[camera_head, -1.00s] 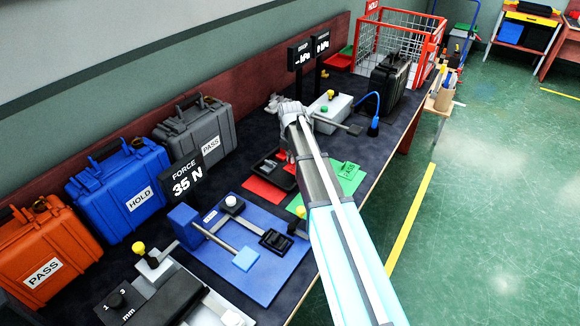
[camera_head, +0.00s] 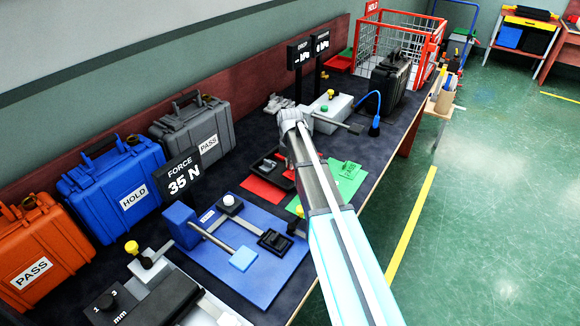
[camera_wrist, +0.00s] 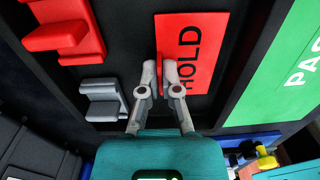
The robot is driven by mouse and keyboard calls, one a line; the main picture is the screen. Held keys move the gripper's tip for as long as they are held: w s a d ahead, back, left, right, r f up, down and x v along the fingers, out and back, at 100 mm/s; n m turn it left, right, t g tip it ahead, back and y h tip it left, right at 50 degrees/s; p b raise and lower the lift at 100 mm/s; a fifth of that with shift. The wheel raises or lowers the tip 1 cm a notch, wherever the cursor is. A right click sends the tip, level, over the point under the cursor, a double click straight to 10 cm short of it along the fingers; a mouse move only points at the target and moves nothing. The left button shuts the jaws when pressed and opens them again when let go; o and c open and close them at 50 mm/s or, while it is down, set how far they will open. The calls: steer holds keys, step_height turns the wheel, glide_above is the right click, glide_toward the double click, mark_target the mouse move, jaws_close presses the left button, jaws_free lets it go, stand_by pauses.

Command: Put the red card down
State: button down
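The red card (camera_wrist: 190,65), lettered HOLD, lies flat below my gripper in the wrist view, with a thin red upright tab on its left side. My gripper (camera_wrist: 160,72) has its two fingertips closed on that tab. In the head view my arm hides the gripper and most of what is beneath it. A black tray (camera_head: 261,163) lies under the arm's end, with some red showing near it. A red sheet (camera_head: 262,189) lies in front of the tray. I cannot tell whether the card touches the surface below.
A green sheet (camera_head: 350,182) lies right of the arm; green with PASS lettering shows in the wrist view (camera_wrist: 285,75). A red piece (camera_wrist: 68,35) and a grey piece (camera_wrist: 105,100) sit left of the fingers. A blue fixture (camera_head: 250,285) stands in front; cases line the wall.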

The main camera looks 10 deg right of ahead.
steer(key=shift+f, duration=0.15)
steer(key=c, duration=0.8)
jaws_free()
step_height(320, 180, up, 12)
steer(key=p, duration=1.2)
steer(key=shift+r, duration=0.2)
stand_by(0.3)
